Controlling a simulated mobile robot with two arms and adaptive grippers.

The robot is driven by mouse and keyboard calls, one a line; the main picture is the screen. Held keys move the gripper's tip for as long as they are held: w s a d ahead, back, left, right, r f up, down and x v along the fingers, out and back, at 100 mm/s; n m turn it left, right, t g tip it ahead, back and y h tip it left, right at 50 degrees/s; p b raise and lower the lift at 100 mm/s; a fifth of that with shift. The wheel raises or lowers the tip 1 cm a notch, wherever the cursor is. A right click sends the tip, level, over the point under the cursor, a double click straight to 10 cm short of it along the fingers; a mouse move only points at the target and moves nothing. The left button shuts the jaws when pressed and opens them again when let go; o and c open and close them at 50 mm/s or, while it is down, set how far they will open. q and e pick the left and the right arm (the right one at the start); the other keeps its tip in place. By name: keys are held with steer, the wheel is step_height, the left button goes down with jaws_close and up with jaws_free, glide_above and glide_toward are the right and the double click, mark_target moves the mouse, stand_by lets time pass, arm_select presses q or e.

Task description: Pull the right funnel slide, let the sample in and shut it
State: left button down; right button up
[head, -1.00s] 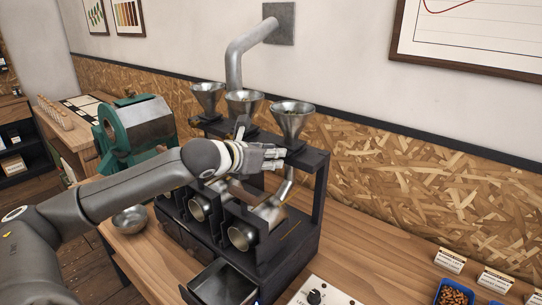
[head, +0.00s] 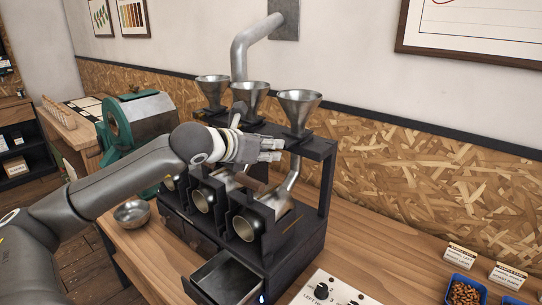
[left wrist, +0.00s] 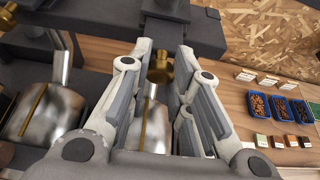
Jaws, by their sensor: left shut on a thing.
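The right funnel (head: 300,108) is a metal cone on the top bar of a dark sample-roaster rack (head: 318,147), with a metal pipe (head: 290,176) below it. My left gripper (head: 272,150) is just below and to the left of this funnel. In the left wrist view its fingers (left wrist: 164,72) are closed around a small brass knob (left wrist: 160,69) at the front of the rack, below the right funnel. The slide plate behind the knob is mostly hidden, so how far it is out is unclear. The funnel's contents cannot be made out. My right gripper is out of view.
Two more funnels (head: 249,97) stand to the left. Metal drums (head: 253,222) sit below, with an open drawer (head: 224,279) at the front. A metal bowl (head: 132,213) and green roaster (head: 143,128) are left.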

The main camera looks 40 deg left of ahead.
arm_select(q)
steer(key=shift+r, duration=0.1)
steer(key=c, duration=1.3)
jaws_free()
steer(key=d+v, duration=0.1)
steer(key=v, duration=1.1)
steer(key=shift+a, duration=0.45)
steer(key=shift+c, duration=0.4)
